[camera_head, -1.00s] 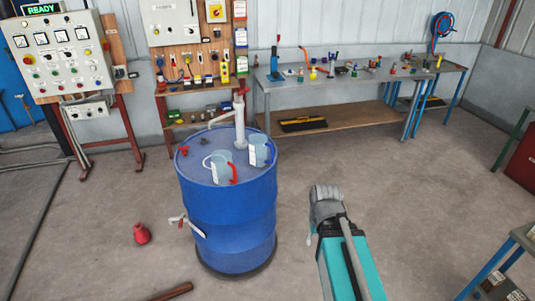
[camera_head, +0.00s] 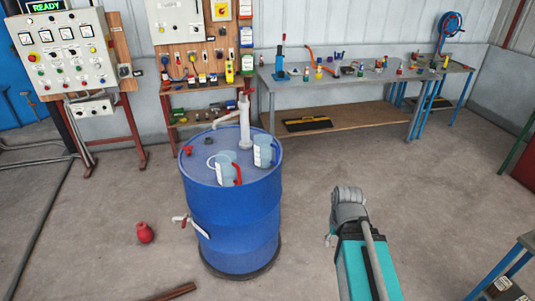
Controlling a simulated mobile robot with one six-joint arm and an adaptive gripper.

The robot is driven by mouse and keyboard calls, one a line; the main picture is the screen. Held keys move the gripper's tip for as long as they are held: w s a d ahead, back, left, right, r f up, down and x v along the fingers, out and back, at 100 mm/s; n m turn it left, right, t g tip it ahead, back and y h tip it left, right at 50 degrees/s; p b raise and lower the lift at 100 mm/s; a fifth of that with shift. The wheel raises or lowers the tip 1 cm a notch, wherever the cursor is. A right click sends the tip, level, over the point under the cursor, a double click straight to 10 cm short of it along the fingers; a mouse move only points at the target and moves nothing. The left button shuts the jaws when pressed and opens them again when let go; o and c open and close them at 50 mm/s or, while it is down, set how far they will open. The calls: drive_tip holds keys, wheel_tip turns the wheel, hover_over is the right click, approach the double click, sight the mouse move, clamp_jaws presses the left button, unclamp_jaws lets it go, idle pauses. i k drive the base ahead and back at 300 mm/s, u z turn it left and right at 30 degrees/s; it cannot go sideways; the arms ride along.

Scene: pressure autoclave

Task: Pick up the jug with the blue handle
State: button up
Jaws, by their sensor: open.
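Two clear jugs with white fronts stand upright on top of a blue drum (camera_head: 232,225). The jug with the blue handle (camera_head: 262,150) is the rear right one, near the drum's right rim. Its handle is on its right side. The jug with the red handle (camera_head: 226,167) stands in front of it to the left, close beside it. My arm shows at the lower right, to the right of the drum and apart from both jugs. I cannot make out my gripper's fingers in this view.
A pump (camera_head: 243,122) with a spout rises from the drum's back, close behind the jugs. A tap (camera_head: 187,222) sticks out at the drum's left. A red bulb-shaped object (camera_head: 145,232) lies on the floor.

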sight(263, 145)
drive_tip(key=z, duration=0.05)
drive_tip(key=i, duration=0.95)
drive_tip(key=u, duration=0.05)
